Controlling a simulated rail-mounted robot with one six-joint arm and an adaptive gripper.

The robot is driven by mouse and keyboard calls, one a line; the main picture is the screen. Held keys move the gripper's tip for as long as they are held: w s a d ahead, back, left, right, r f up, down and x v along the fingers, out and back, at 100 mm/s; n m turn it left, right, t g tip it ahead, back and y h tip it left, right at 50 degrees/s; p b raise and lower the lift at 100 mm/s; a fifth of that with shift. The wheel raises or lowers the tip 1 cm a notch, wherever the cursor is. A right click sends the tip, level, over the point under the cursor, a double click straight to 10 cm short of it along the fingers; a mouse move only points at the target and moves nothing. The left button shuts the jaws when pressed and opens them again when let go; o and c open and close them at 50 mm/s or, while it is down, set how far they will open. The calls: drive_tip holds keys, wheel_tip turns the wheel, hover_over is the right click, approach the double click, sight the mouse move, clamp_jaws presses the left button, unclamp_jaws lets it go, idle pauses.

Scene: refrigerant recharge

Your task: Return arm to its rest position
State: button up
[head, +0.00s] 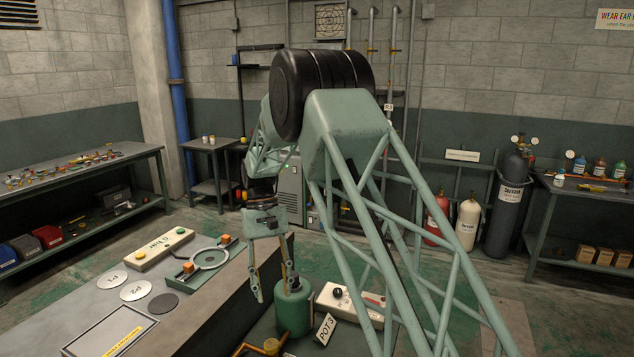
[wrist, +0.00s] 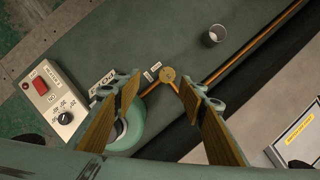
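My gripper (head: 273,283) hangs from my green arm in the middle of the head view, pointing down. Its two fingers are spread apart and nothing shows between them. In the wrist view the open fingers (wrist: 160,86) stand at left and right of a round brass fitting (wrist: 168,75) on a copper pipe, seen below them. A green vessel (head: 293,312) stands just beside the gripper in the head view, near a "POT 3" sign (head: 325,329). In the wrist view the vessel (wrist: 132,130) is partly hidden behind the left finger.
A control box (head: 350,304) with a knob and red switch stands right of the vessel. The left bench holds discs (head: 135,290), a ring fixture (head: 207,258) and a framed plate (head: 108,332). A small cup (wrist: 214,35) stands near the pipe. Gas cylinders (head: 505,205) stand against the back wall.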

drive_tip(key=s+d+r+m+t+y+b, duration=0.1)
drive_tip(key=s+d+r+t, duration=0.1)
drive_tip(key=s+d+r, duration=0.85)
drive_tip(key=s+d+r+m+t+y+b, duration=0.1)
drive_tip(key=s+d+r+t, duration=0.1)
drive_tip(key=s+d+r, duration=0.8)
drive_tip(key=s+d+r+m+t+b, duration=0.1)
drive_tip(key=s+d+r, duration=0.3)
drive_tip(key=s, duration=0.2)
drive_tip(key=s+d+r+t+b, duration=0.1)
drive_tip(key=s+d+r, duration=0.35)
drive_tip(key=s, duration=0.25)
drive_tip(key=s+d+f+t, duration=0.1)
drive_tip(key=s+d+f, duration=0.1)
drive_tip(key=s, duration=0.5)
drive_tip(key=s+d+f+m, duration=0.1)
drive_tip(key=s+d+f, duration=0.2)
drive_tip(key=s, duration=0.5)
drive_tip(key=shift+s+f+t+h+b, duration=0.15)
drive_tip(key=shift+f+t+h+b, duration=0.15)
drive_tip(key=shift+t+b, duration=0.15)
